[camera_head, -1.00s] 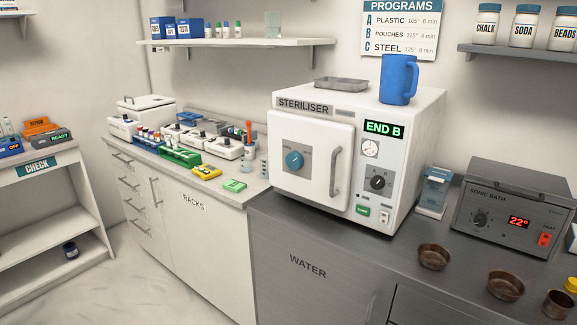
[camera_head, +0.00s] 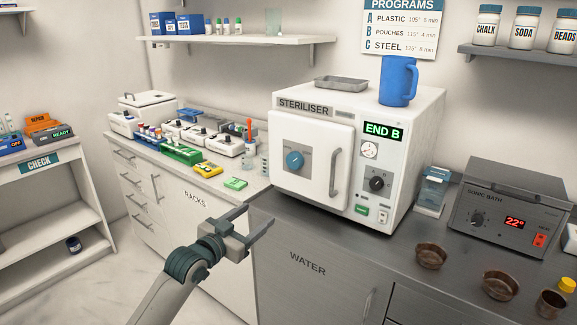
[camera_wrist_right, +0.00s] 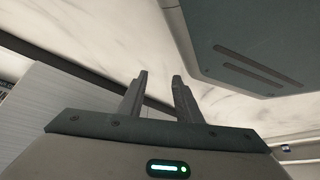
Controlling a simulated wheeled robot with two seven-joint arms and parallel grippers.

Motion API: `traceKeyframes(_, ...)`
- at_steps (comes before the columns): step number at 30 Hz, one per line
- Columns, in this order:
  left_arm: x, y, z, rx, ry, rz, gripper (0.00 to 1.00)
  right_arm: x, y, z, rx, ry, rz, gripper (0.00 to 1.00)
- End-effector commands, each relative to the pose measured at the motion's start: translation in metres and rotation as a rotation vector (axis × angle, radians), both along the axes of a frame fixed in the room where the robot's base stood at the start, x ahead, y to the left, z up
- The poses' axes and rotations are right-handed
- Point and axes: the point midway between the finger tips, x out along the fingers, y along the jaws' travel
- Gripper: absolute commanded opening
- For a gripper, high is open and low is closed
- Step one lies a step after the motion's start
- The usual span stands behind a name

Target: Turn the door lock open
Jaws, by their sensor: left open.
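The white steriliser (camera_head: 350,205) stands on the counter with its door (camera_head: 315,187) shut. The blue round lock knob (camera_head: 294,160) sits on a grey plate on the door, with a vertical grey handle (camera_head: 335,172) to its right. The green display (camera_head: 383,132) reads END B. My left gripper (camera_head: 258,216) is open and empty, in front of the counter and below the knob, apart from the door. In the right wrist view my right gripper (camera_wrist_right: 160,76) has its fingers apart with nothing between them. The right gripper is outside the head view.
A blue mug (camera_head: 398,81) and a metal tray (camera_head: 341,84) stand on the steriliser. The sonic bath (camera_head: 510,205) and several brown bowls (camera_head: 431,257) are on the right counter.

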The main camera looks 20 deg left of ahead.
Motion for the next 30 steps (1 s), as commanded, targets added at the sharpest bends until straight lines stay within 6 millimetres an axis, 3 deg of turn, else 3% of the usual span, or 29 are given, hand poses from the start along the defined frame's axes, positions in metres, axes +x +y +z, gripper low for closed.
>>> traceKeyframes(1, -0.001, 0.0, 0.032, 0.01, -0.036, -0.014, 0.6, -0.002, -0.001, 0.0, -0.002, 0.005, 0.001, 0.31)
traceKeyframes(3, -0.003, -0.002, 0.06, 0.017, -0.068, -0.029, 0.6, -0.005, -0.002, -0.001, -0.003, 0.01, 0.001, 0.31)
traceKeyframes(7, -0.007, -0.004, 0.086, 0.025, -0.095, -0.044, 0.6, -0.007, -0.002, -0.001, -0.004, 0.012, 0.001, 0.31)
traceKeyframes(22, -0.004, -0.005, 0.09, 0.025, -0.1, -0.046, 0.6, -0.009, -0.003, -0.002, -0.006, 0.018, 0.001, 0.31)
traceKeyframes(30, 0.02, -0.012, 0.091, 0.024, -0.101, -0.046, 0.6, -0.025, -0.01, -0.005, -0.018, 0.056, 0.001, 0.31)
